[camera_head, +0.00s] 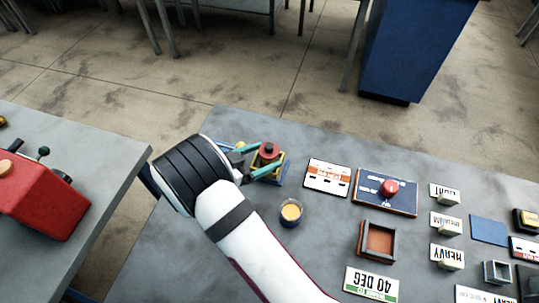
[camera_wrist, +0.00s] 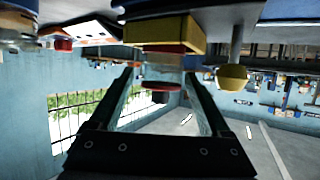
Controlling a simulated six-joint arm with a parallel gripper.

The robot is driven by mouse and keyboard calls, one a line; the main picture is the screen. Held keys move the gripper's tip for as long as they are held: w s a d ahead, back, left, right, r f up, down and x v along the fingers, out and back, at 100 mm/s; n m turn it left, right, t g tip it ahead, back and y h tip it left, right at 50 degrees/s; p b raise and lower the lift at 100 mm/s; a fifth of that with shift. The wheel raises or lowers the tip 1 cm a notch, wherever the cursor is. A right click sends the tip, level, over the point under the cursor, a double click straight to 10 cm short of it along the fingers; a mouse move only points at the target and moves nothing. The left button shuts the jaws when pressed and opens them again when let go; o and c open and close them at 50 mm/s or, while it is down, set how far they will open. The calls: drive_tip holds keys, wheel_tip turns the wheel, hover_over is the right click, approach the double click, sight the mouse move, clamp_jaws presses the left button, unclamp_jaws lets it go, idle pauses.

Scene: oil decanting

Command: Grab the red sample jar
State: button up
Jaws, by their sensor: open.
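The red sample jar (camera_head: 269,149), with a dark top, stands in a yellow holder (camera_head: 279,166) at the far edge of the grey table. My gripper (camera_head: 266,158) is open, with its teal fingers reaching to either side of the jar. In the wrist view, which is upside down, the red and dark jar (camera_wrist: 160,86) shows between the spread fingers (camera_wrist: 160,78), below the yellow holder (camera_wrist: 165,33). I cannot tell whether either finger touches it. My wrist hides part of the area left of the holder.
A cup with amber contents (camera_head: 291,211) stands right of my arm. A blue panel with a red button (camera_head: 390,187), an orange-brown square tray (camera_head: 362,240) and several label cards lie farther right. A red machine (camera_head: 40,195) stands on the left table.

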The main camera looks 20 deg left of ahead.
sight(276, 151)
drive_tip(key=x, duration=0.5)
drive_tip(key=shift+w+f, duration=0.25)
drive_tip(key=shift+w, duration=0.05)
clamp_jaws()
